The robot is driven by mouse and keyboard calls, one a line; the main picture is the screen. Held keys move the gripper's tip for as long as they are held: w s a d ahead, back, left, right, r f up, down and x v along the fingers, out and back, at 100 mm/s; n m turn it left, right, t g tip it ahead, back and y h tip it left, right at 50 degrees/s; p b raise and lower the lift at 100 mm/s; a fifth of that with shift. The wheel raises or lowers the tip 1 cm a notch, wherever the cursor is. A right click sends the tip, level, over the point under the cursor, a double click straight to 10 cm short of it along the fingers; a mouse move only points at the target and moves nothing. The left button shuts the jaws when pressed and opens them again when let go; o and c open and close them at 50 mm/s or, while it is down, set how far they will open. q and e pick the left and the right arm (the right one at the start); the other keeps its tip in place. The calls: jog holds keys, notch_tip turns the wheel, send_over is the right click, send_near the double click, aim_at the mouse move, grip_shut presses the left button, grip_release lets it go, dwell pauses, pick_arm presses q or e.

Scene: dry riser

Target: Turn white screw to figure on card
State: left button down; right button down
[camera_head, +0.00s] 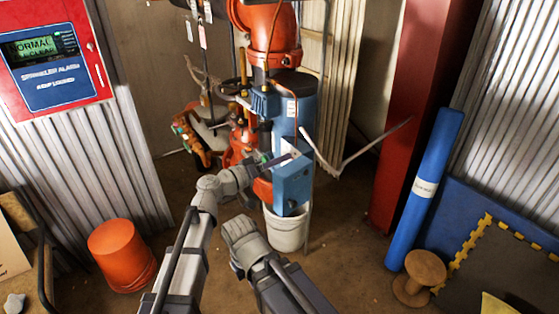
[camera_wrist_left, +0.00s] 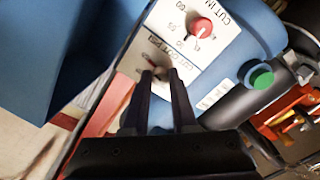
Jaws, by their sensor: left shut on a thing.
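The blue control box (camera_head: 292,188) stands at the pump, with a white dial plate (camera_head: 289,148). In the left wrist view its plate (camera_wrist_left: 222,45) carries a red knob (camera_wrist_left: 201,26) marked CUT IN and a second dial marked CUT OUT PSI. My left gripper (camera_head: 284,158) reaches the plate from the left. In the wrist view its dark fingers (camera_wrist_left: 161,76) are shut on the screw (camera_wrist_left: 158,68) at the CUT OUT dial. The fingers hide most of that screw and its scale; I cannot read its setting. Tags (camera_head: 202,37) hang above, too small to read. My right gripper is out of view.
A green button (camera_wrist_left: 261,77) sits beside the plate. A white bucket (camera_head: 287,230) stands under the box. A thin pale bent rod (camera_head: 343,165) extends to its right. An orange bucket (camera_head: 120,255), blue roll (camera_head: 425,190) and spool (camera_head: 419,276) stand on the floor.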

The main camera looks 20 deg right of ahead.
pick_arm(q)
jog(key=c, duration=0.7)
grip_release()
jog(key=v, duration=0.8)
jog(key=shift+f, duration=0.1)
jog(key=s+a+f+n+g+y, duration=0.1)
jog(key=s+a+f+g+y, duration=0.1)
jog(key=s+a+f+y, duration=0.35)
jog(key=s+a+f+g+y, duration=0.25)
jog(key=a+f, duration=0.45)
jog(key=f, duration=0.4)
jog(key=s+a+f+n+g+y, duration=0.1)
jog(key=s+a+f+n+y, duration=0.2)
jog(key=a, duration=0.5)
jog(key=s+a+f+n+y, duration=0.1)
jog(key=s+a+f+y, duration=0.1)
jog(key=s+a+y, duration=0.4)
jog(key=s+d+m+g+y, duration=0.1)
jog(key=s+d+m, duration=0.3)
jog(key=d, duration=0.5)
notch_tip(320, 180, up, 16)
jog(key=p, duration=1.6)
jog(key=shift+r, duration=0.15)
